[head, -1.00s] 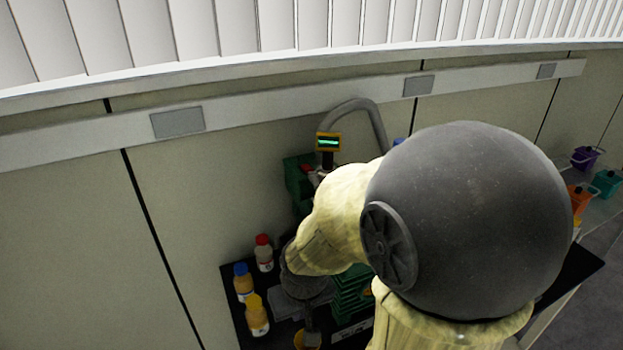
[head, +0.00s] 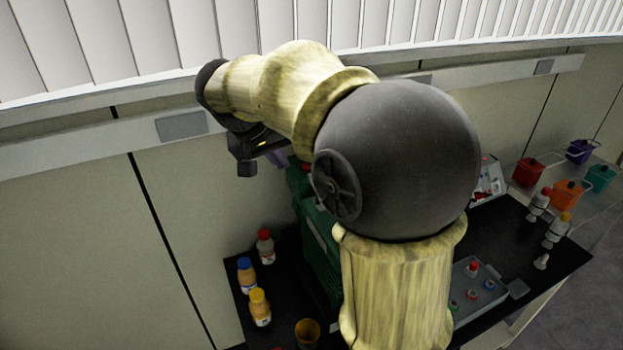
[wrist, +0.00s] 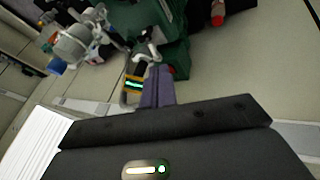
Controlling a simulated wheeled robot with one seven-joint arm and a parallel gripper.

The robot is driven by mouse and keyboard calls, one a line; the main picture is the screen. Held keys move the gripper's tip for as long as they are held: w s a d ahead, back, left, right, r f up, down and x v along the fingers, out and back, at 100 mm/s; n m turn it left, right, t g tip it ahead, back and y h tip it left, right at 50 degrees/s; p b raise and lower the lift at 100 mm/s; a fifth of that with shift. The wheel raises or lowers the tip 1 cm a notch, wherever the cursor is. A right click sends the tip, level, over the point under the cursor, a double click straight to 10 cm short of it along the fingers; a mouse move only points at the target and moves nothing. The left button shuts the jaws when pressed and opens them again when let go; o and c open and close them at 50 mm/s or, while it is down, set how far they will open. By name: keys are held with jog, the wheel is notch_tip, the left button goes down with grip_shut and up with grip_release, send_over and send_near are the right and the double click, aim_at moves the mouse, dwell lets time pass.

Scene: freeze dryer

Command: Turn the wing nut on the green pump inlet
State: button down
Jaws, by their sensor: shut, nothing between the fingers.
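The dark green machine body (head: 322,250) stands on the black bench, partly hidden behind my arm. Its green body also shows at the top of the wrist view (wrist: 168,60). A silver metal fitting (wrist: 147,48) sits against it there, beside a small yellow-framed display (wrist: 132,84) with a green readout. I cannot pick out the wing nut for certain. My gripper (head: 279,160) is raised above and left of the machine, near the wall. Its purple-grey fingers (wrist: 158,70) are shut together and empty. In the wrist view they overlap the space just below the fitting, with contact not visible.
Several bottles, including a blue-capped one (head: 246,275), and a yellow cup (head: 307,333) stand at the bench's left. A grey tray (head: 490,298) and white bottles (head: 557,230) are at the right. Coloured buckets (head: 566,194) stand beyond. The wall is close behind my gripper.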

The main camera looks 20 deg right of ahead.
jog(key=shift+f, duration=0.2)
jog(key=s+d+p+x, duration=0.1)
jog(key=p+x, duration=0.3)
jog(key=x, duration=0.8)
jog(key=shift+s+d+r, duration=0.2)
jog(key=shift+s+d, duration=0.05)
jog(key=shift+d, duration=0.55)
jog(key=shift+w+a+y+p, duration=0.1)
jog(key=shift+w+y+p, duration=0.2)
jog(key=shift+p, duration=0.15)
